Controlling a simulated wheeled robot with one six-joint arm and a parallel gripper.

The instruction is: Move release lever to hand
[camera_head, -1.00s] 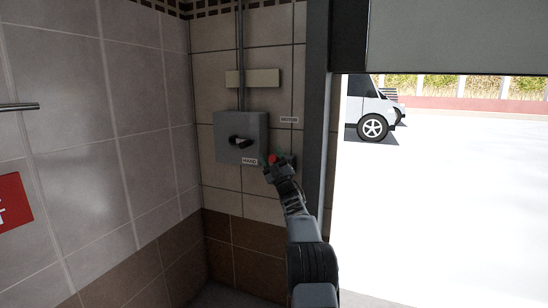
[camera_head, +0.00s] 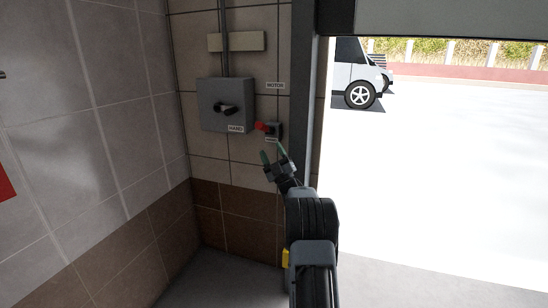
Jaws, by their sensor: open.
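A red-knobbed lever (camera_head: 262,127), which looks like the release lever, sits on a small dark wall unit (camera_head: 275,131) right of the grey box. Its red end points left, toward the HAND label (camera_head: 236,129). The MOTOR label (camera_head: 275,86) is above the unit. My gripper (camera_head: 273,152) is open, with green-tipped fingers apart. It is just below the lever in the picture and seems clear of it, with nothing between its fingers. Exact depth to the wall is hard to tell.
A grey box (camera_head: 226,104) with a black handle (camera_head: 229,109) is on the tiled wall, left of the lever. A dark door post (camera_head: 304,100) stands close on the right. Beyond it is an open doorway with a white vehicle (camera_head: 357,75) outside.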

